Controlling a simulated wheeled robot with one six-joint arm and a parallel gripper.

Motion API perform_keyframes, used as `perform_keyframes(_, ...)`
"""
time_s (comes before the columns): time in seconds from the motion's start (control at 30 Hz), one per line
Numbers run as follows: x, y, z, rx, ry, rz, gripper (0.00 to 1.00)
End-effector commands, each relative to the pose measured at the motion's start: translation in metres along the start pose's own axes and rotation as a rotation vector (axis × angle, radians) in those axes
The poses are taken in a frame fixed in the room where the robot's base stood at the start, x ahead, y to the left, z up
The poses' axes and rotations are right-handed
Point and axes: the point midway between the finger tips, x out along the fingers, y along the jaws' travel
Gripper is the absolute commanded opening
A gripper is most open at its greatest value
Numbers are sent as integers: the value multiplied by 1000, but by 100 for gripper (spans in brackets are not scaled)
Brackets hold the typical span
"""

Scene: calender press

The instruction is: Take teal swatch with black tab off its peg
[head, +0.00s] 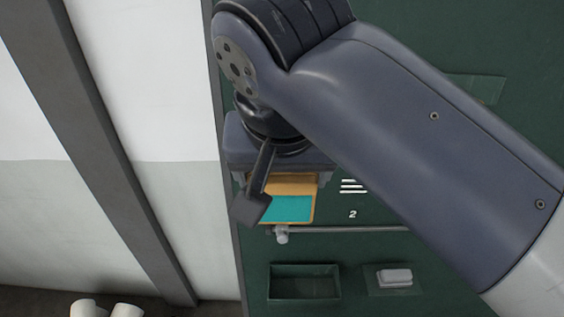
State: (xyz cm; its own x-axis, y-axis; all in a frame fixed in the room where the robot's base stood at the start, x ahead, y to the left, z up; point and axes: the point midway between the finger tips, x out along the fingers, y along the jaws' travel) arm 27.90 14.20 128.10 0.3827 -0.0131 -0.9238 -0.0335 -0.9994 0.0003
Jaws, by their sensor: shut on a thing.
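The teal swatch (291,209) has an orange-tan border and hangs against the dark green board, directly below my gripper (280,178). My gripper covers its upper edge, where it is shut on the swatch. The black tab and the peg are hidden behind my gripper and wrist. A dark bracket on my wrist crosses the swatch's left side. I cannot tell whether the swatch still touches its peg.
A grey rail (350,229) with a pale knob (282,235) runs just below the swatch. Lower are an open green tray (305,268) and a pale block (395,276) on a holder. A number 2 label (352,214) is at right.

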Motion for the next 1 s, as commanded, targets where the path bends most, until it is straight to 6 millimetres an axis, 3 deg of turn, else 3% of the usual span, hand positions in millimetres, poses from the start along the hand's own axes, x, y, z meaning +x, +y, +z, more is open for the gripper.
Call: perform_keyframes(1.0,-13,-1,22,-2,0,-1,59)
